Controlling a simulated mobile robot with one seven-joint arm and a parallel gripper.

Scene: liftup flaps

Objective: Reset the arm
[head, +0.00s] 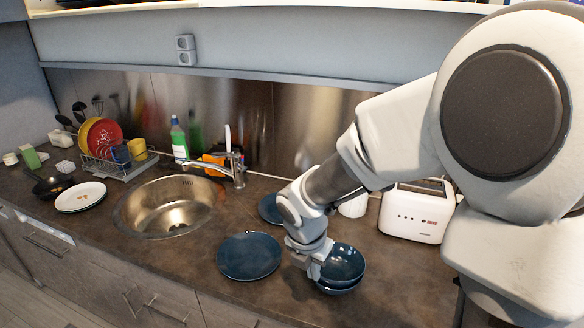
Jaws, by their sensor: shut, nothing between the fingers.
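My arm reaches in from the right in the head view and bends down over the counter. My gripper (313,270) points down at the left side of two stacked dark blue bowls (344,262). I cannot tell whether it touches them. The gripper is shut with nothing held; its fingertips are small and partly merge with the bowls.
A dark blue plate (249,256) lies left of my gripper, and another (270,208) is partly behind my arm. A white toaster (417,213) stands right. The sink (171,207), faucet (236,168), dish rack (120,165) and white plates (80,197) are left.

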